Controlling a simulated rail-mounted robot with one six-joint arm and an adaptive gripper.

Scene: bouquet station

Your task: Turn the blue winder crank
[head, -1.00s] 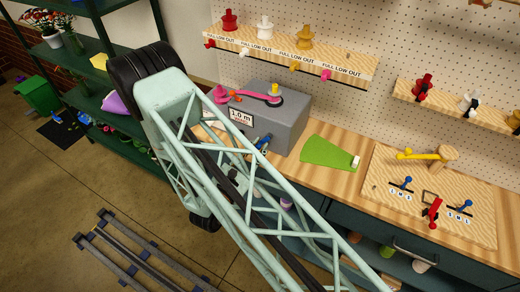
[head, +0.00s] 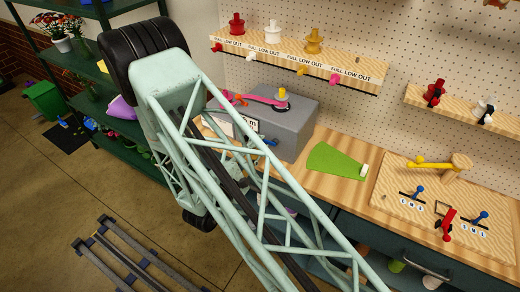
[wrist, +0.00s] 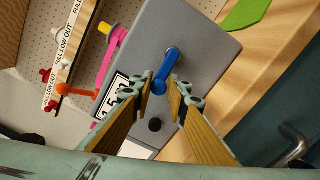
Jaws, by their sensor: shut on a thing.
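The blue winder crank (wrist: 163,72) is on the front face of the grey winder box (wrist: 200,45). In the wrist view its arm runs from a round grey pivot down to a blue knob end. My gripper (wrist: 161,84) is shut on the blue crank, with one finger on each side of its lower end. In the head view the grey box (head: 290,130) stands on the bench and my arm hides part of its front. A small part of the blue crank (head: 270,142) shows beside my arm.
A label reading about 1.5 (wrist: 110,97) is on the box, near a dark round knob (wrist: 154,125). A pink lever (head: 262,100) lies on top. A green mat (head: 335,160) and a board of small levers (head: 440,205) are to the right.

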